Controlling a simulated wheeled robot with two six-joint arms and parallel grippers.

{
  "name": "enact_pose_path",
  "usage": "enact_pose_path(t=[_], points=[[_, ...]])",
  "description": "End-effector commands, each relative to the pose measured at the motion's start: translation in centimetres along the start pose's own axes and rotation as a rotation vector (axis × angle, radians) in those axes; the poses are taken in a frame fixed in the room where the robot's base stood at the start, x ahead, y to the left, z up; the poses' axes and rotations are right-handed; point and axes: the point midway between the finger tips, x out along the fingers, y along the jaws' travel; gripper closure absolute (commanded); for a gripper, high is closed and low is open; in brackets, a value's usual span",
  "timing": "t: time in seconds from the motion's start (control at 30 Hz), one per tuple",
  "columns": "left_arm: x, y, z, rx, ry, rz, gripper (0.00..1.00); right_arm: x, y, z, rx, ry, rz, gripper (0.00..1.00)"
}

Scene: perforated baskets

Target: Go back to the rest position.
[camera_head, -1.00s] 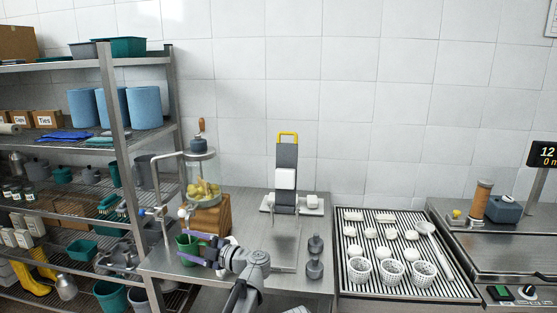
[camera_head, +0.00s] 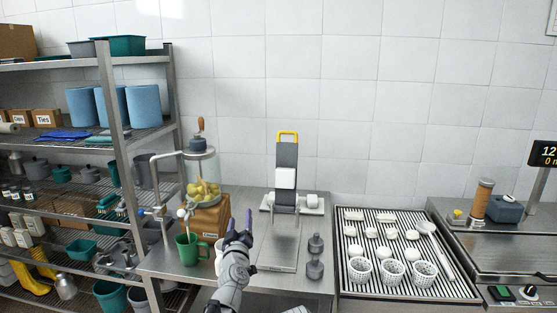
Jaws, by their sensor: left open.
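My left gripper (camera_head: 239,224) shows in the head view at the front of the steel table, with its purple fingers apart and nothing seen between them. It is to the right of a green mug (camera_head: 189,250), apart from it. The mug stands upright on the table near its left front, with something pale sticking up out of it. A white thing just left of my gripper is partly hidden by it. My right gripper is not in view.
White perforated baskets (camera_head: 392,272) stand on a ribbed rack (camera_head: 450,288). Shelves (camera_head: 118,150) fill the left.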

Motion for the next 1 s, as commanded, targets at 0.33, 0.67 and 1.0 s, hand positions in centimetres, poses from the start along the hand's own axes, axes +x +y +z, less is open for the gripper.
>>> enact_pose_path(t=[0.33,0.67,1.0], points=[[-9.9,-3.2,12.7,0.264,-0.748,0.074,0.33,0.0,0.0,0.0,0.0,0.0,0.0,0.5],[-23.3,-12.3,15.9,0.423,-1.32,-0.184,0.33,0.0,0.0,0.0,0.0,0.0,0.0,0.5],[-31.9,-15.9,14.2,0.496,-1.615,-0.42,0.33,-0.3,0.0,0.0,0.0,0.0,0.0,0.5]])
